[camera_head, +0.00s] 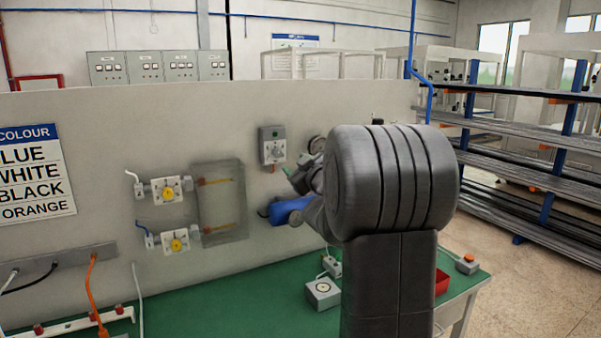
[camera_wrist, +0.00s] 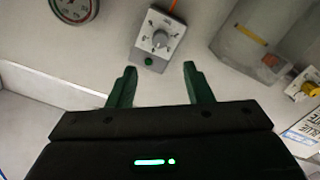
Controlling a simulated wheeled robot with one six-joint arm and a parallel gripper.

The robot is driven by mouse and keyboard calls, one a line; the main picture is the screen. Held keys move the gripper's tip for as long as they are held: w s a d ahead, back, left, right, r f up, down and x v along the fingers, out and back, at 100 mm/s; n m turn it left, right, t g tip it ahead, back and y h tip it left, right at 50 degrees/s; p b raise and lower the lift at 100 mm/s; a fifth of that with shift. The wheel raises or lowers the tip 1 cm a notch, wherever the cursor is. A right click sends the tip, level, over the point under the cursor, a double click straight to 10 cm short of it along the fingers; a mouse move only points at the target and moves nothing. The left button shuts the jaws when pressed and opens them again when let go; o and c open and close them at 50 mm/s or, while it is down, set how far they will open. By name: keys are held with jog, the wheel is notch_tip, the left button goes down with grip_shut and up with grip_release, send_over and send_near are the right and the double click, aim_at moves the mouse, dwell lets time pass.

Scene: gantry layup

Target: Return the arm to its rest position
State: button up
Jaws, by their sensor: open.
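My gripper (camera_wrist: 158,84) shows in the wrist view with its two green fingers spread apart and nothing between them. A grey control box with a round knob and a green button (camera_wrist: 160,38) is on the wall panel beyond the fingertips, apart from them. The same box (camera_head: 272,146) shows in the head view on the upright panel. In the head view my dark arm fills the middle right and reaches toward the panel; it hides most of the gripper.
A clear cover (camera_head: 221,200) and valves with yellow knobs (camera_head: 172,190) are on the panel (camera_head: 90,110). A round gauge (camera_wrist: 73,8) is beside the box. The green bench (camera_head: 230,295) holds a small grey box (camera_head: 322,293) and a red bin (camera_head: 442,282). Racks (camera_head: 530,150) stand at right.

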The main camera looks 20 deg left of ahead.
aim_at(279, 154)
jog(key=shift+v, duration=0.9)
jog(key=shift+a, duration=0.1)
jog(key=p+x, duration=0.3)
jog(key=x, duration=1)
jog(key=shift+w+a, duration=0.25)
jog(key=shift+w, duration=0.1)
jog(key=shift+s+d, duration=0.1)
